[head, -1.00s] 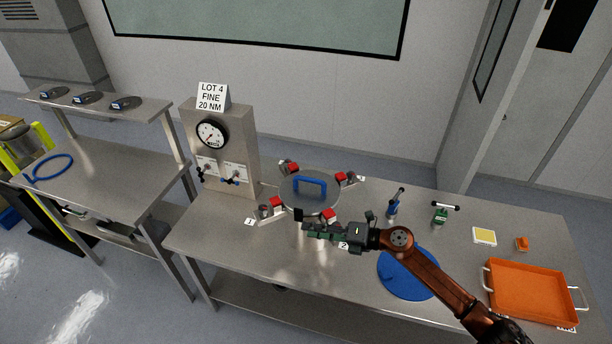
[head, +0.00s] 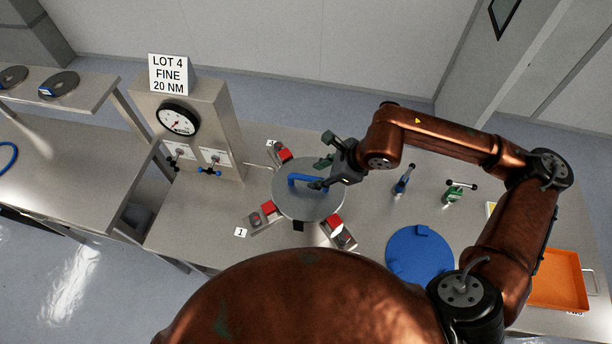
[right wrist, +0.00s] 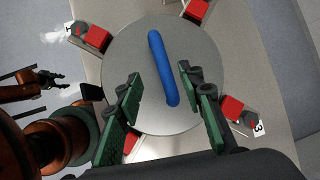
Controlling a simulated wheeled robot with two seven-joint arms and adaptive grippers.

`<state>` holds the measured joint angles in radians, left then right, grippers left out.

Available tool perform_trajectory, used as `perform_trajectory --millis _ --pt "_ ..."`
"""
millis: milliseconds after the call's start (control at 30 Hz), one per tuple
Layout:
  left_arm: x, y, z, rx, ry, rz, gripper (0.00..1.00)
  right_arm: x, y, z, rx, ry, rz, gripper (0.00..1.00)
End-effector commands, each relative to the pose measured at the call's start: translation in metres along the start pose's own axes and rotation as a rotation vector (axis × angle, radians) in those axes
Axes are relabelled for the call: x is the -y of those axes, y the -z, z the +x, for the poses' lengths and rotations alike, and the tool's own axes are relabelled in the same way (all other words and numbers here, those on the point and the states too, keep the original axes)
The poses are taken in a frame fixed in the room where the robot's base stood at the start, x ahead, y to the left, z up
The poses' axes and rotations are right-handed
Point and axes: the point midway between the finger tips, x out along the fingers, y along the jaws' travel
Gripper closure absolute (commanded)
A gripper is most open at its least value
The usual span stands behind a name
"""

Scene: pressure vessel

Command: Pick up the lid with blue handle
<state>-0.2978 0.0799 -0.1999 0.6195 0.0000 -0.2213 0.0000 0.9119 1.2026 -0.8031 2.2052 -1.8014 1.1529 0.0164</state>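The grey round lid (head: 318,207) with its blue bar handle (head: 300,179) sits level among red-tipped clamps on the bench. In the right wrist view the lid (right wrist: 205,55) fills the middle, with the blue handle (right wrist: 160,62) running lengthwise. My right gripper (head: 320,174) is open over the lid at the handle's right end. In the right wrist view its green fingers (right wrist: 163,85) stand apart on both sides of the handle's near end; contact cannot be told. A small gripper at the left edge of that view, seemingly my left one (right wrist: 52,80), is too small to read.
Red clamps (head: 267,209) with number tags ring the lid. A gauge stand (head: 215,125) is behind left. A blue disc (head: 420,255), a blue tool (head: 403,180), a green tool (head: 455,192) and an orange tray (head: 558,280) lie to the right.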

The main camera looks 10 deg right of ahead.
Motion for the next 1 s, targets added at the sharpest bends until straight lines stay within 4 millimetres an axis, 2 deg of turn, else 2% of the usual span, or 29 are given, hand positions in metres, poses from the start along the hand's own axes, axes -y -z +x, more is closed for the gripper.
perform_trajectory --millis 233,367,533,800,1000 --pt "-0.001 -0.018 -0.011 0.022 -0.001 -0.004 0.60 0.003 0.001 0.026 -0.001 -0.003 0.009 0.65" --pt "-0.001 -0.010 -0.022 0.014 -0.001 -0.003 0.60 0.006 0.002 0.044 -0.002 -0.004 0.009 0.65" --pt "0.001 0.008 -0.026 -0.009 0.000 0.001 0.60 0.006 0.003 0.065 0.000 -0.003 0.009 0.65" --pt "0.001 0.011 -0.025 -0.013 0.000 0.001 0.60 0.007 0.003 0.070 0.000 -0.002 0.007 0.65" --pt "0.001 0.004 -0.025 -0.004 0.000 0.000 0.60 0.006 0.003 0.070 0.000 -0.002 0.007 0.78"
